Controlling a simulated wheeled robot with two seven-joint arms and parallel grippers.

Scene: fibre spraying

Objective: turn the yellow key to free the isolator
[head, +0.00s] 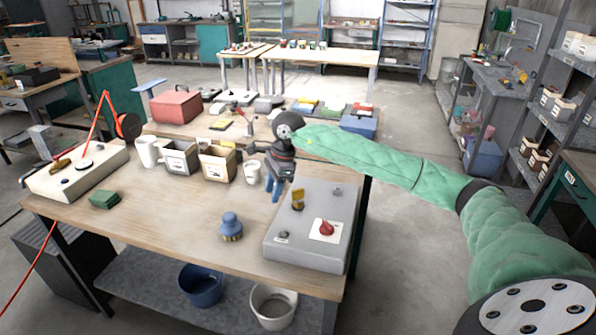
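The yellow key (298,197) stands upright in the top of a grey control box (305,250) at the right end of the workbench. The isolator, a red knob (326,228) on a white plate, is on the same box, nearer and to the right of the key. My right gripper (272,190) points down with its blue fingers just left of the key, beside the box's far left corner. The fingers look apart with nothing between them, and they do not appear to touch the key. My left gripper is not in view.
A blue knobbed object (231,227) stands left of the box. A white cup (252,171), small bins (217,161) and a white jug (147,151) stand farther back. A cream box (75,173) and green block (104,199) are at left. The front middle of the bench (165,225) is clear.

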